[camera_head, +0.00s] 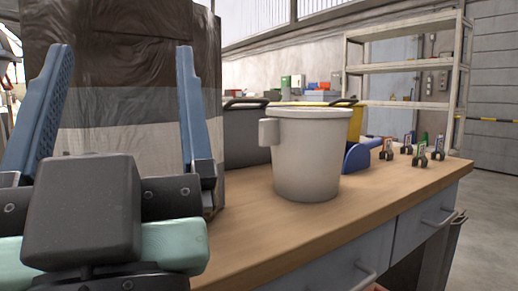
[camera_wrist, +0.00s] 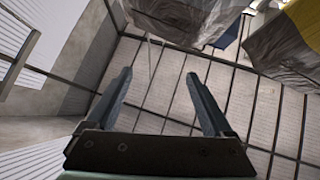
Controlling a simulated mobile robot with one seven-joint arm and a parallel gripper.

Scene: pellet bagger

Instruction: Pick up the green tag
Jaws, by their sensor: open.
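Several small coloured tags stand upright in dark holders at the far right end of the wooden bench in the head view. One of these looks like the green tag (camera_head: 423,138), but it is too small to be sure. My gripper (camera_head: 123,50) is at the left of the head view, close to the camera, its two blue fingers spread wide with nothing between them. It is far from the tags and points up. In the wrist view my gripper (camera_wrist: 158,75) is also open and empty. No tags show in the wrist view.
A large white bucket (camera_head: 308,155) stands on the bench (camera_head: 370,200) between my gripper and the tags. A blue scoop (camera_head: 358,157) lies behind it. A dark-wrapped stack (camera_head: 120,90) is behind my gripper. A metal shelf (camera_head: 405,68) stands farther back.

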